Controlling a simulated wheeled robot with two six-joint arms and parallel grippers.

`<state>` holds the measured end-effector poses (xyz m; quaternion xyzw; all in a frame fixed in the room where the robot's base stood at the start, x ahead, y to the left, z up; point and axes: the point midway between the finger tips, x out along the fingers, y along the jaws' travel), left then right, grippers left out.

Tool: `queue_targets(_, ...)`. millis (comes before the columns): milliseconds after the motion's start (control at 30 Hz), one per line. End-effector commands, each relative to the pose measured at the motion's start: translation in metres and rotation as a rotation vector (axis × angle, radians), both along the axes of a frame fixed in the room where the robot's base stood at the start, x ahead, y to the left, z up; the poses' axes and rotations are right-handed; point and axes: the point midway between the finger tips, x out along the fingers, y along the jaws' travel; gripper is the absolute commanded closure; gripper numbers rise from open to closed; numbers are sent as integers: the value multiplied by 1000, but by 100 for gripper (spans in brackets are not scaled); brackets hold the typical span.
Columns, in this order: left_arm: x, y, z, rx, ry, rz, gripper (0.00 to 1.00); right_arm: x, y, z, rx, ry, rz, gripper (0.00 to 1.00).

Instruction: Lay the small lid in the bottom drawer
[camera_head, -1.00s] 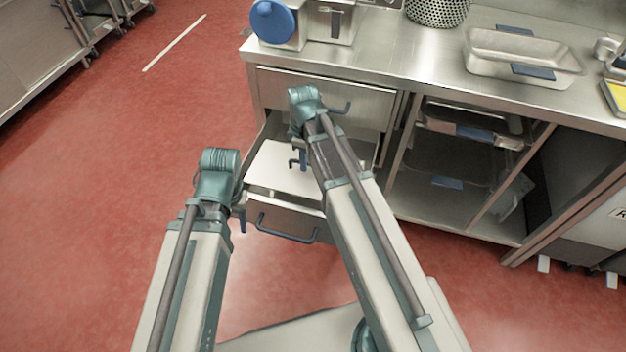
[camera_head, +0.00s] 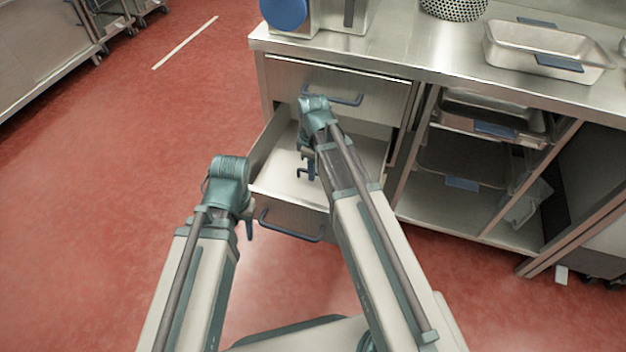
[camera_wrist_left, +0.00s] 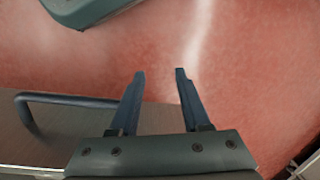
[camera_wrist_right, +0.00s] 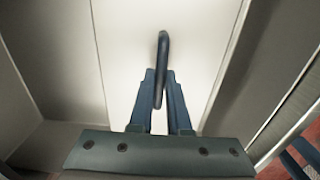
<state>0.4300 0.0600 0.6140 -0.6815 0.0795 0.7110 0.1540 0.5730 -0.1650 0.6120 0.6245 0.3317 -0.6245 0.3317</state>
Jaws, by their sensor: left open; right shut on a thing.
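The bottom drawer (camera_head: 262,155) is pulled out under the counter, with a blue bar handle (camera_head: 290,232) on its front. My right gripper (camera_head: 308,173) is inside the drawer's outline in the head view. I cannot tell whether the plate touches the drawer floor. My left gripper (camera_head: 246,228) is open and empty, beside the drawer's front left corner; it also shows in the left wrist view (camera_wrist_left: 160,75).
A closed upper drawer (camera_head: 345,80) is above the open one. Open shelves with trays (camera_head: 470,160) are to the right. A steel pan (camera_head: 550,50) and a perforated pot (camera_head: 453,8) stand on the counter (camera_head: 420,50). The red floor at the left is clear.

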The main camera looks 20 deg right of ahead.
Motion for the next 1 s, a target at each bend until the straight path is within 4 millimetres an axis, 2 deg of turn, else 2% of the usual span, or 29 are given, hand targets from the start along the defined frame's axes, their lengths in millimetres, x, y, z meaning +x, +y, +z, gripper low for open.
queue_targets(33,0,0,-9,1,0,0,53,0,0,-10,0,0,0,100)
queue_targets(233,0,1,-33,4,-1,-1,53,0,0,-33,0,0,0,100)
queue_targets(700,1,1,-38,6,-2,-2,53,0,0,-38,0,0,0,100)
queue_targets(733,1,1,-36,6,-2,-2,53,0,0,-36,0,0,0,79)
queue_targets(867,0,1,-35,6,-2,-2,53,0,0,-36,0,0,0,56)
queue_targets(1000,0,1,-35,6,-2,-2,53,0,0,-36,0,0,0,55)
